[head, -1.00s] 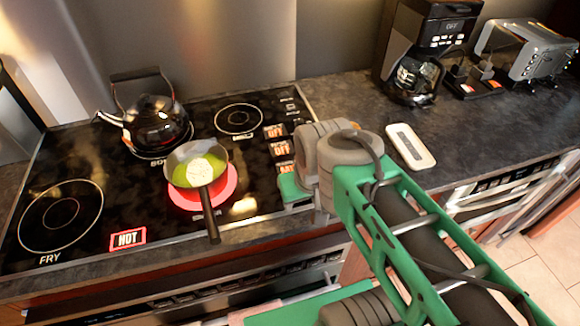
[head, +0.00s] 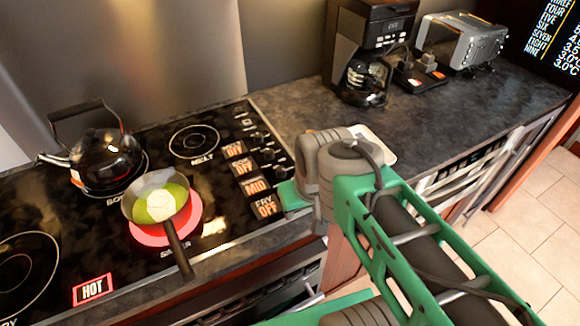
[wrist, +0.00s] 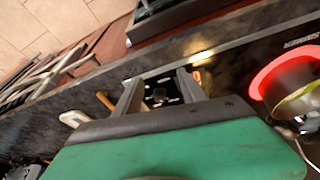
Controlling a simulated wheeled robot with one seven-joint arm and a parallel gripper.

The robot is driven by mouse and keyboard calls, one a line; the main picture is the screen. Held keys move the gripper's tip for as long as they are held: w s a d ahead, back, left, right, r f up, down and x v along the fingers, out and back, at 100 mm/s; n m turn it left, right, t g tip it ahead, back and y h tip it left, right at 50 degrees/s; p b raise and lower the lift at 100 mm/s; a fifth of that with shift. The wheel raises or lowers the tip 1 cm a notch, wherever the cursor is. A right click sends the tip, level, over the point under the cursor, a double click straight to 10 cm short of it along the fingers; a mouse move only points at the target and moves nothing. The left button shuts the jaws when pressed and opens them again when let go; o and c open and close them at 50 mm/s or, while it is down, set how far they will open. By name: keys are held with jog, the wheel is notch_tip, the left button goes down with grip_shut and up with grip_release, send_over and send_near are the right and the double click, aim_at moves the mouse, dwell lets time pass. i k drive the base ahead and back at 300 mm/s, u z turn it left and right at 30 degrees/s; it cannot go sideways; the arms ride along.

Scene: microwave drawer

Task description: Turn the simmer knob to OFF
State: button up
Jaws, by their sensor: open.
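The simmer display (head: 256,187) reads MID, in a column of displays at the stove's right edge; the others read OFF. Dark knobs (head: 257,138) line the edge beside them; the lower ones are partly hidden by my arm, and I cannot tell for certain which is the simmer knob. In the wrist view my gripper (wrist: 160,77) is open, its two grey fingers apart around or above a small dark knob (wrist: 158,95). I cannot tell whether they touch it. In the head view its fingers are hidden behind my wrist.
A pan (head: 152,185) of green liquid sits on the glowing red simmer burner (head: 192,232), its handle toward the front edge. A black kettle (head: 100,160) stands behind it. A HOT sign (head: 93,289) is lit. A coffee maker (head: 345,50) and toaster (head: 475,42) stand at the back right.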

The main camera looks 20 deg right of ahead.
aim_at(281, 173)
jog(key=k, duration=1.3)
jog(key=u, duration=0.15)
jog(key=i, duration=0.6)
jog(key=u, duration=0.8)
jog(key=i, duration=0.45)
jog(key=u, duration=0.45)
